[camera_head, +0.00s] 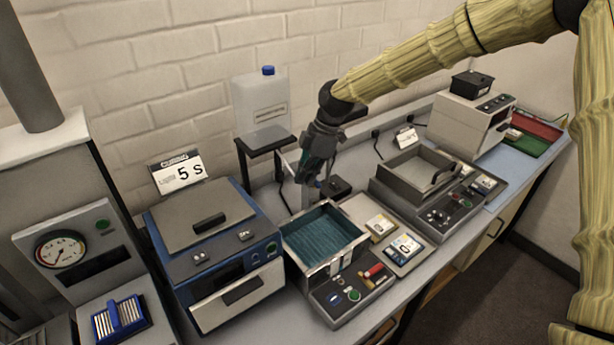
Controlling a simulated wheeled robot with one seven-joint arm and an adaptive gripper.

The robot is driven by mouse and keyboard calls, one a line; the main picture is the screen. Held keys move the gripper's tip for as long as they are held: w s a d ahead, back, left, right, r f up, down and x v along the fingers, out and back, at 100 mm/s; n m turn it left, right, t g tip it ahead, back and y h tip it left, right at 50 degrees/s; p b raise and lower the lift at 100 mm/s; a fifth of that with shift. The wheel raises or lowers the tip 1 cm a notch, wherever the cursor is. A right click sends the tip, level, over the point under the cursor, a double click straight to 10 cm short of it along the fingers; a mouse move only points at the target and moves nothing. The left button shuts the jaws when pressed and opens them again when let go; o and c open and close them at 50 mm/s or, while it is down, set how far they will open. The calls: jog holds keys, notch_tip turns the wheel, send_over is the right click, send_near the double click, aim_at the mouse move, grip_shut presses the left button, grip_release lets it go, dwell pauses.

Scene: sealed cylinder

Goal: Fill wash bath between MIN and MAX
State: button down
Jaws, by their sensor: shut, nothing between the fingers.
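The wash bath (285,243) is an open metal tank on the bench, with blue-green liquid (325,238) inside. A pale strip on its front wall may be a level gauge, but MIN and MAX marks are too small to read. A translucent bottle with a blue cap (261,103) stands on a dark raised shelf behind the bath. My gripper (312,186) points down just behind the bath, right of the shelf. Its fingers are shut and empty. It partly hides the area below the shelf, and I cannot tell whether it touches anything there.
A control panel (350,296) with coloured buttons adjoins the bath's front. A blue-grey lidded machine (212,255) stands close on the left, near a "5 s" sign (180,174). A second open tank (418,172) is on the right. The bench front edge is narrow.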

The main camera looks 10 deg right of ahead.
jog(key=shift+w, duration=0.35)
notch_tip(320, 180, up, 10)
jog(key=b, duration=0.3)
jog(key=shift+s+a+f, duration=0.15)
jog(key=shift+f, duration=0.1)
dwell(0.4)
jog(key=shift+a, duration=0.1)
